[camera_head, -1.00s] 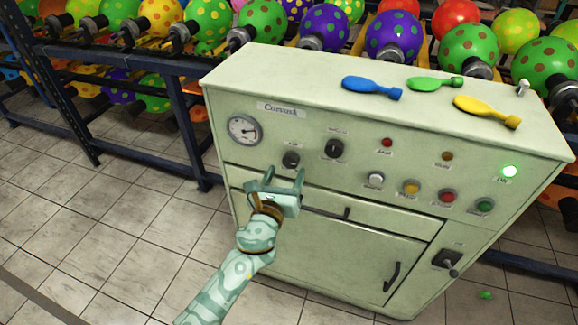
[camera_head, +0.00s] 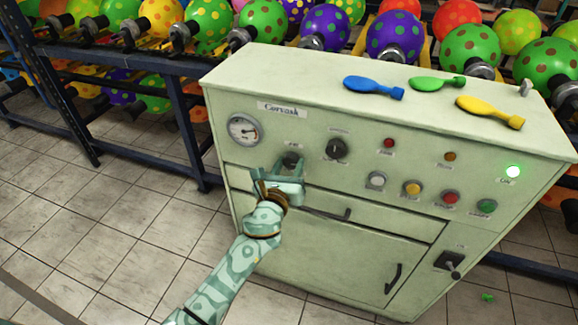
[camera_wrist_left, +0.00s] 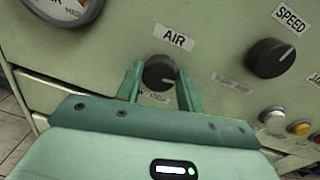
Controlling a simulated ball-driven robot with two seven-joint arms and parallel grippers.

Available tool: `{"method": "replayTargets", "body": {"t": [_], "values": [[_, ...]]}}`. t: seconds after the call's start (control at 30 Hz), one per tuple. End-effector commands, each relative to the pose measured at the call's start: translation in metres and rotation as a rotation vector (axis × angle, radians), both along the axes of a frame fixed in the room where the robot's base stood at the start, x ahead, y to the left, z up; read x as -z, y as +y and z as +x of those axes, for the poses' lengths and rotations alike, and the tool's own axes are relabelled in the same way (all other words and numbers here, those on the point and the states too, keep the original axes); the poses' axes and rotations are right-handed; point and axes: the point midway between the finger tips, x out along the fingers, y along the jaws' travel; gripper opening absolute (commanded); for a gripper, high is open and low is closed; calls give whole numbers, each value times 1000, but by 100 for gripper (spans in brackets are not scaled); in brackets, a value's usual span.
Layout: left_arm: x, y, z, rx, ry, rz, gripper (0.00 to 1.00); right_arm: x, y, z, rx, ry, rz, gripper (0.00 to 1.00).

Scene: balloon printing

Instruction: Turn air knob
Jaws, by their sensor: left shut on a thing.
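The black air knob (camera_wrist_left: 159,73) sits under an "AIR" label on the cabinet front. In the head view the knob (camera_head: 291,160) is partly hidden by my left gripper. My left gripper (camera_head: 279,166) reaches up to it from below. In the left wrist view my left gripper's fingers (camera_wrist_left: 160,75) stand one on each side of the knob, shut on it. My right gripper is not in view.
The speed knob (camera_head: 335,149) is just right of the air knob, and a pressure gauge (camera_head: 244,129) is to the left. Several buttons line the panel. Blue (camera_head: 373,87), green (camera_head: 437,83) and yellow (camera_head: 489,111) balloons lie flat on the cabinet top.

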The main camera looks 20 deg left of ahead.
Motion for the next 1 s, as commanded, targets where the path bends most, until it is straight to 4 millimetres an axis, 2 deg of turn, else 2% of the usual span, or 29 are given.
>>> {"method": "replayTargets", "body": {"t": [0.37, 1.0], "values": [[0, 1, 0, -1, 7, -182, 15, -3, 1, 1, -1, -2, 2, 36], [-1, 2, 0, -2, 29, -782, 15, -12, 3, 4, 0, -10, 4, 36]]}}
